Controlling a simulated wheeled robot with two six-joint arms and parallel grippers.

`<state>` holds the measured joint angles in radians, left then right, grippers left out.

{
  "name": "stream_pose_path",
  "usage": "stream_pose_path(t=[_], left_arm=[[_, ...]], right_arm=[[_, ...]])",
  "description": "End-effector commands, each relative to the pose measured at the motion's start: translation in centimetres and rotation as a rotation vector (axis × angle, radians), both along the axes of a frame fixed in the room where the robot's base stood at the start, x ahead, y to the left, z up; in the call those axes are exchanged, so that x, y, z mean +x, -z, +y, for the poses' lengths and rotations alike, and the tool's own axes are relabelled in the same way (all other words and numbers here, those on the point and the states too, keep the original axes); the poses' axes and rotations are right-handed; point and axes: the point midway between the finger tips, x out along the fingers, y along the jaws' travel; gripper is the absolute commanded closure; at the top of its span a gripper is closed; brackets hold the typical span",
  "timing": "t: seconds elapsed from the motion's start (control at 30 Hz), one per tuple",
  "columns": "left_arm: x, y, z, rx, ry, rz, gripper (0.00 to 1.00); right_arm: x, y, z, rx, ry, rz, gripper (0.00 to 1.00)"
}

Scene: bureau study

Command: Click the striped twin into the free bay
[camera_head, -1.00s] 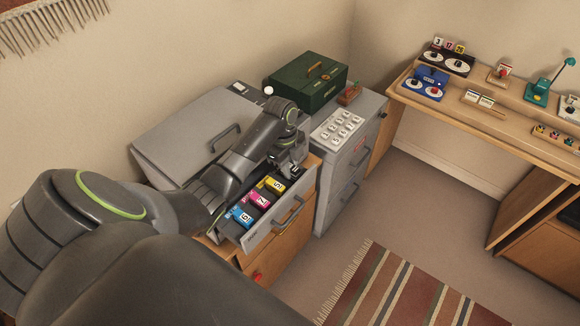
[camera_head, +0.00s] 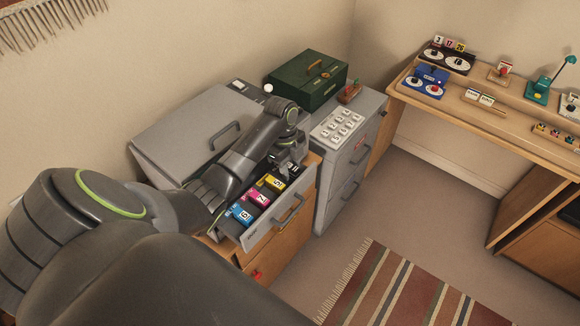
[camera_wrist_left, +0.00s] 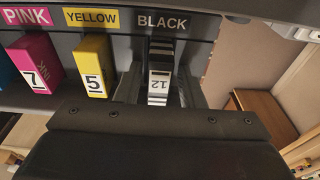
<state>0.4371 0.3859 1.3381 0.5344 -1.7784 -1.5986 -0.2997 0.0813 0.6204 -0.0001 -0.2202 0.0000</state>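The striped cartridge (camera_wrist_left: 160,76), black and white with a label reading 12, stands under the BLACK label (camera_wrist_left: 162,22) in the left wrist view. It lines up with the yellow 5 cartridge (camera_wrist_left: 94,66) and pink 7 cartridge (camera_wrist_left: 36,63). In the head view the striped cartridge (camera_head: 293,168) shows at the far end of the row in the open tray (camera_head: 262,236). My left gripper (camera_head: 287,160) is just above and behind it. Its fingers stand on either side of the cartridge, apparently open with small gaps. My right gripper is not in view.
The grey printer lid (camera_head: 190,130) rises behind the tray. A green box (camera_head: 308,80) and a white keypad (camera_head: 337,129) sit on the cabinet to the right. A wooden desk (camera_head: 470,108) with small items stands farther right. The floor in front is clear around a striped rug.

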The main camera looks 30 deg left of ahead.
Motion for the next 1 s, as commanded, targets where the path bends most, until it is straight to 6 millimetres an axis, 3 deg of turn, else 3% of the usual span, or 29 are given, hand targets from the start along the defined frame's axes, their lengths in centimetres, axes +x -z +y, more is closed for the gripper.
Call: stream_pose_path(t=[0.27, 0.43, 0.77, 0.83, 1.0], left_arm=[[-0.4, 0.4, 0.1, -0.001, -0.002, 0.014, 0.55], [-0.2, -0.8, 0.3, 0.0, -0.002, 0.009, 0.55], [0.1, -8.2, 1.3, 0.004, 0.001, 0.0, 0.55], [0.0, -10.1, 1.5, 0.002, -0.001, 0.006, 0.55], [0.0, -12.5, 1.7, 0.001, 0.0, 0.005, 0.55]], right_arm=[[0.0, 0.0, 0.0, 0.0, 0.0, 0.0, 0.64], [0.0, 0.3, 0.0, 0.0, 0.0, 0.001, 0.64], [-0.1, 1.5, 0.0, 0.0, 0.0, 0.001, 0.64], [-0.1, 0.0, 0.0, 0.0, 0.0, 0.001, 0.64], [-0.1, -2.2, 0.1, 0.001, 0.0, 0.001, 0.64]])
